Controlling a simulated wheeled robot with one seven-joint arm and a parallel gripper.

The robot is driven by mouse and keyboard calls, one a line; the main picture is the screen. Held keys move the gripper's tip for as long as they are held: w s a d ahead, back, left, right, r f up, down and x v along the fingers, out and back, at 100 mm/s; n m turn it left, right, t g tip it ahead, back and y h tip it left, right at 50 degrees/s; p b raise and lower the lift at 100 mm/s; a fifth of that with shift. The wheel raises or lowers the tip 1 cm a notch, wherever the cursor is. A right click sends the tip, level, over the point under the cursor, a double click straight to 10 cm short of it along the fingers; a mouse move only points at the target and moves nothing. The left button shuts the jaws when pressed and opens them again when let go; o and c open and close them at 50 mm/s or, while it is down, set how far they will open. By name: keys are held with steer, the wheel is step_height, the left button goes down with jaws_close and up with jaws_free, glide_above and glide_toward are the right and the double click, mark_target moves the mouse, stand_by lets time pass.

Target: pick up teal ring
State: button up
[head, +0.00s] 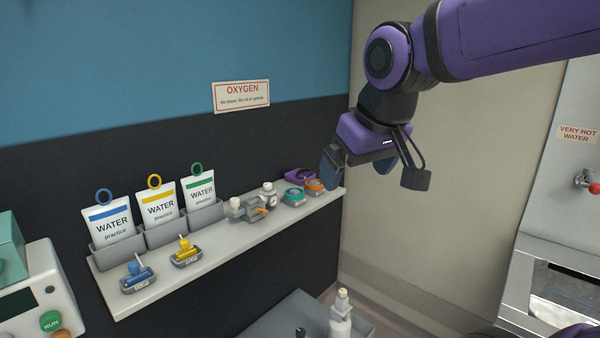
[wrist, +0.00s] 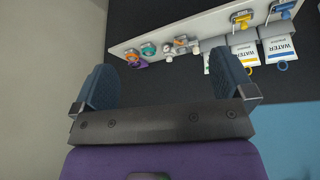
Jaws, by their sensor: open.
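The teal ring (head: 294,194) lies near the right end of the wall shelf in the head view, seemingly on a small grey holder. It also shows in the wrist view (wrist: 148,50), small and far beyond the fingers. An orange ring (head: 314,186) is close on its right, and a purple item (head: 299,175) is behind them. My gripper (head: 356,174) is open and empty, up and to the right of the teal ring, near the shelf's right end. Both fingers (wrist: 163,76) show in the wrist view with nothing between them.
A wall meets the shelf's right end. A grey surface with a bottle (head: 340,318) stands below.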

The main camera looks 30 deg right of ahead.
steer(key=w+d, duration=0.1)
steer(key=w, duration=1.1)
glide_above(294, 190)
steer(key=s, duration=0.5)
step_height(294, 190, down, 16)
steer(key=shift+n+g+y, duration=0.3)
steer(key=shift+n+y, duration=0.1)
steer(key=x, duration=1.1)
steer(key=shift+w+d+f, duration=0.1)
steer(key=shift+w+d, duration=0.05)
steer(key=shift+d, duration=0.1)
steer(key=c, duration=1.1)
steer(key=shift+r, duration=0.25)
